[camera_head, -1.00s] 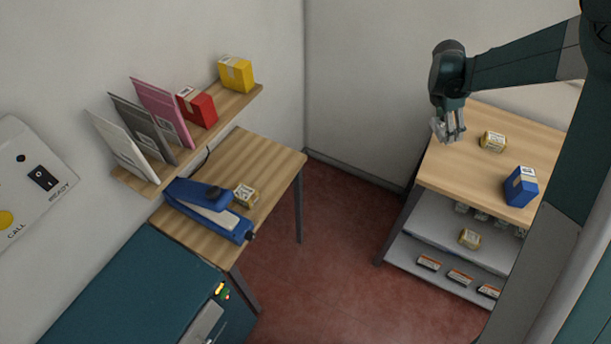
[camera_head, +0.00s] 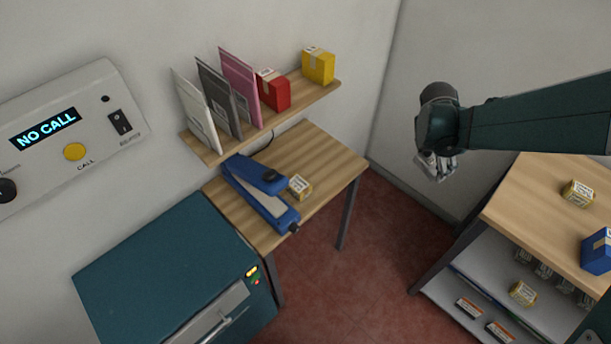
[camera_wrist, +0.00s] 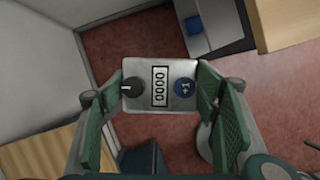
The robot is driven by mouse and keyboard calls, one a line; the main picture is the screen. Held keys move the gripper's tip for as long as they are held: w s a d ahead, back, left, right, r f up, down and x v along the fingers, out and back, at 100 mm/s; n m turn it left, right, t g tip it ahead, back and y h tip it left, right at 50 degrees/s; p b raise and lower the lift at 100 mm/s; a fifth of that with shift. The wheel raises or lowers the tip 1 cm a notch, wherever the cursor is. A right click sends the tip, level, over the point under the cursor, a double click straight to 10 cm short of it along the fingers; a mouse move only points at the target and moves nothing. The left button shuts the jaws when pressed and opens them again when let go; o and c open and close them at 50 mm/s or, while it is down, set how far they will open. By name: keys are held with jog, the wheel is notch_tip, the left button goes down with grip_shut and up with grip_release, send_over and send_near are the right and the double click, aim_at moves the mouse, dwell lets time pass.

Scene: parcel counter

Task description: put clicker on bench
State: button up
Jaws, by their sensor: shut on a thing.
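The clicker (camera_wrist: 158,86) is a small grey box with a 0000 counter, a dark knob and a blue +1 button. My gripper (camera_head: 436,166) is shut on it, one green finger at each side in the wrist view. In the head view the clicker is hard to tell from the fingers. I cannot tell which is the bench.
A wall shelf (camera_head: 215,152) holds envelopes, a red box (camera_head: 272,90) and a yellow box (camera_head: 318,65). A teal cabinet (camera_head: 160,270) stands at front left. A blue box (camera_head: 598,251) stands on the shelf unit. The table's right part is clear.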

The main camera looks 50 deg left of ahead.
jog(key=s+a+f+n+y+b, duration=0.1)
jog(key=s+a+n, duration=0.2)
jog(key=s+a, duration=0.3)
jog(key=s+a+f+n+y+b, duration=0.1)
jog(key=s+a, duration=0.5)
jog(key=s, duration=0.8)
jog(key=shift+f+n+t+b, duration=0.35)
jog(key=shift+f+n, duration=0.3)
jog(key=shift+n, duration=0.25)
jog(key=a+b, duration=0.1)
jog(key=a, duration=0.5)
jog(key=a+f+b, duration=0.1)
jog(key=a, duration=0.6)
jog(key=a+f+b, duration=0.1)
jog(key=a, duration=0.5)
jog(key=shift+a+f, duration=0.15)
jog(key=shift+a, duration=0.1)
jog(key=shift+f+b, duration=0.3)
jog(key=shift+f, duration=0.1)
jog(key=shift+f+b, duration=0.45)
jog(key=shift+f, duration=0.95)
jog(key=shift+a+f, duration=0.25)
jog(key=shift+f, duration=0.3)
